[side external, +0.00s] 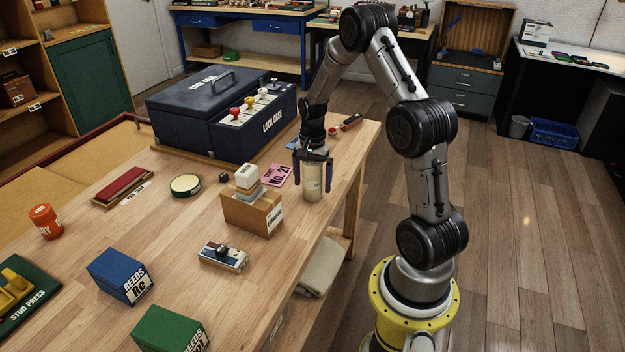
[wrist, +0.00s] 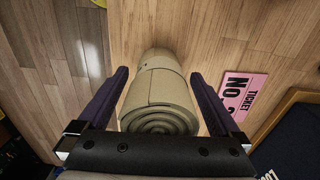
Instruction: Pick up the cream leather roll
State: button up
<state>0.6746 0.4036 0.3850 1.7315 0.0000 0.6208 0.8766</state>
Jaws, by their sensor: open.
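The cream leather roll (side external: 313,182) stands upright on the wooden table near its right edge. In the wrist view the roll (wrist: 160,100) shows its spiral-wound top end, between my fingers. My gripper (side external: 314,184) points down over the roll, with one finger on each side. In the wrist view my gripper (wrist: 160,98) is open, and gaps show between the fingers and the roll. The roll's lower end is partly hidden from the wrist camera by its upper end.
A pink ticket (side external: 278,175) lies left of the roll; it also shows in the wrist view (wrist: 243,92). A cardboard box (side external: 252,212) with a white-topped item stands to the front left. A large blue lock case (side external: 215,105) stands behind. The table edge is close on the right.

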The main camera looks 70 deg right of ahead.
jog(key=c, duration=1.4)
jog(key=shift+c, duration=0.4)
jog(key=shift+r, duration=0.2)
